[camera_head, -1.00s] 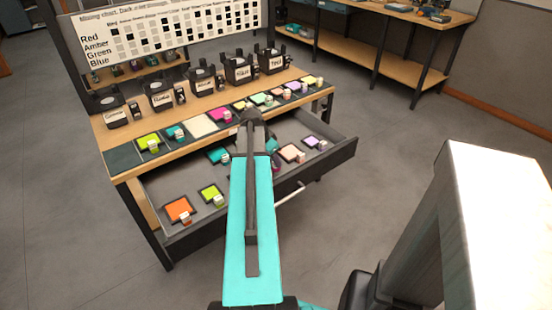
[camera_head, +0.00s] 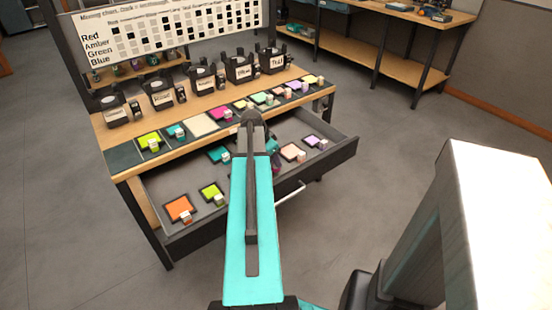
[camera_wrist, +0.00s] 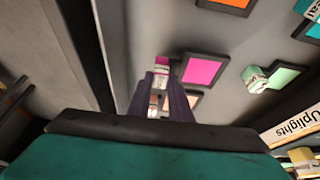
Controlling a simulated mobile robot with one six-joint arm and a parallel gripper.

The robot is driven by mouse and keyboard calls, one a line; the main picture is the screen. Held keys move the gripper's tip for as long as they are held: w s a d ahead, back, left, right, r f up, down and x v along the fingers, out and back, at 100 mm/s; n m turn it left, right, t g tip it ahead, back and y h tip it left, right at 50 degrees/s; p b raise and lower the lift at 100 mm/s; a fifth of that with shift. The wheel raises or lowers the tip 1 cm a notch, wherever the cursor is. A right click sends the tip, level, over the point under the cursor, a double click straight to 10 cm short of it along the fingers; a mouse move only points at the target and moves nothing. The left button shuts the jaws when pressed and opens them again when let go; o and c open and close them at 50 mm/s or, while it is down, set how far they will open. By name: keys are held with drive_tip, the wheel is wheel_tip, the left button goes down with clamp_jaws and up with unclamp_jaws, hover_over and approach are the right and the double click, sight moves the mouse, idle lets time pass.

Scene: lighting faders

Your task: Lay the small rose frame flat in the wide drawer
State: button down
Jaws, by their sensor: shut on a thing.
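The small rose frame (camera_wrist: 203,70) shows in the wrist view as a bright magenta square with a dark border and a pale labelled tab on its left. My gripper (camera_wrist: 161,82) is shut on that tab, with its dark fingers reaching in from below. The frame looks level over the grey floor of the wide drawer; I cannot tell whether it touches it. In the head view my arm hides the gripper and most of the frame. The wide drawer (camera_head: 180,237) is pulled out below the table top.
In the drawer are an orange frame (camera_head: 179,209), a lime frame (camera_head: 211,192), a teal frame (camera_head: 218,154), a peach frame (camera_head: 291,151) and a lilac frame (camera_head: 312,140). A magenta frame (camera_head: 220,114) lies on the table among others. Labelled holders stand behind.

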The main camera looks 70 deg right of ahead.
drive_tip(key=shift+f+b, duration=0.5)
drive_tip(key=shift+f, duration=0.5)
drive_tip(key=c, duration=1.5)
unclamp_jaws()
drive_tip(key=shift+c, duration=0.2)
drive_tip(key=shift+r, duration=0.1)
drive_tip(key=v, duration=1.3)
drive_tip(key=shift+a+r, duration=0.25)
drive_tip(key=shift+w, duration=0.1)
wheel_tip(320, 180, up, 7)
drive_tip(key=p, duration=0.4)
drive_tip(key=shift+p, duration=0.35)
